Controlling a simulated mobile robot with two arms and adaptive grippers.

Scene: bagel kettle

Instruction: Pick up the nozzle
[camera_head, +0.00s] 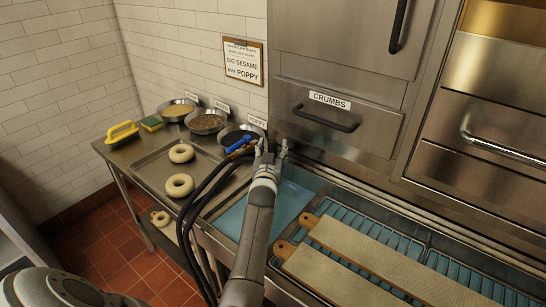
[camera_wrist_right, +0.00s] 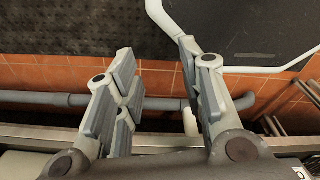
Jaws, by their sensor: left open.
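The nozzle, with a blue grip (camera_head: 238,144), lies at the far end of the black hoses, near the poppy bowl at the back of the counter. My left gripper (camera_head: 270,147) is open, with its fingers apart, just to the right of the nozzle in the head view. I see nothing between its fingers, and the exact gap to the nozzle is hard to judge. My right gripper (camera_wrist_right: 158,55) shows only in the right wrist view. It is open and empty above a tiled floor.
Black hoses (camera_head: 205,185) run along my left arm. A metal tray (camera_head: 152,168) with bagels is left of it; topping bowls (camera_head: 208,122) stand behind. Two boards (camera_head: 350,250) lie on racks over blue water at right. The crumbs drawer (camera_head: 335,122) is shut behind the gripper.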

